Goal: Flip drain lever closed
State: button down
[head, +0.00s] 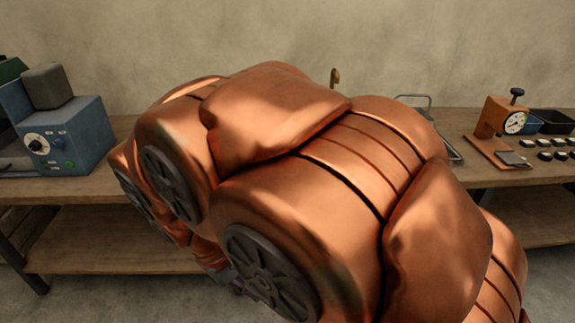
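My own copper-coloured arm fills the middle of the head view and hides most of the workbench's centre. No drain lever can be made out. A small brass hooked piece (335,76) sticks up behind the arm near the wall; I cannot tell whether it is a tap or part of the drain. A metal frame or tray edge (455,150) shows just right of the arm, its rest hidden. My gripper cannot be made out; small dark parts low behind the arm are too hidden to tell.
The wooden workbench (540,176) runs along the wall, with a lower shelf (100,255). A blue machine with a dial (75,135) stands at left. An orange gauge stand (492,120) stands at right, beside dark trays (557,118) and several small rolls (545,155).

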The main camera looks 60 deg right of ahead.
jog(key=w+d+f+m+g+h+b, duration=0.1)
jog(key=w+d+g+h+b, duration=0.35)
jog(key=d, duration=0.95)
jog(key=w+d+f+m+g+h+b, duration=0.15)
jog(key=w+d+h+b, duration=0.4)
jog(key=d, duration=0.85)
jog(key=w+d+f+n+t+h+b, duration=0.2)
jog(key=w+d+f+h, duration=0.2)
jog(key=w, duration=0.6)
jog(key=w+d+f+n+t+h+b, duration=0.2)
jog(key=w+d+f+h, duration=0.3)
jog(key=w+f, duration=0.3)
jog(key=shift+w+d+f+b, duration=0.3)
jog(key=shift+w+d, duration=0.2)
jog(key=shift+w, duration=0.55)
jog(key=shift+n, duration=0.25)
jog(key=p+x, duration=0.1)
jog(key=x, duration=0.9)
jog(key=shift+d, duration=0.2)
jog(key=shift+s+d+r, duration=0.3)
jog(key=shift+s+r, duration=0.3)
jog(key=shift+s, duration=0.2)
jog(key=shift+s+d+r, duration=0.25)
jog(key=shift+s+d, duration=0.15)
jog(key=shift+s, duration=0.3)
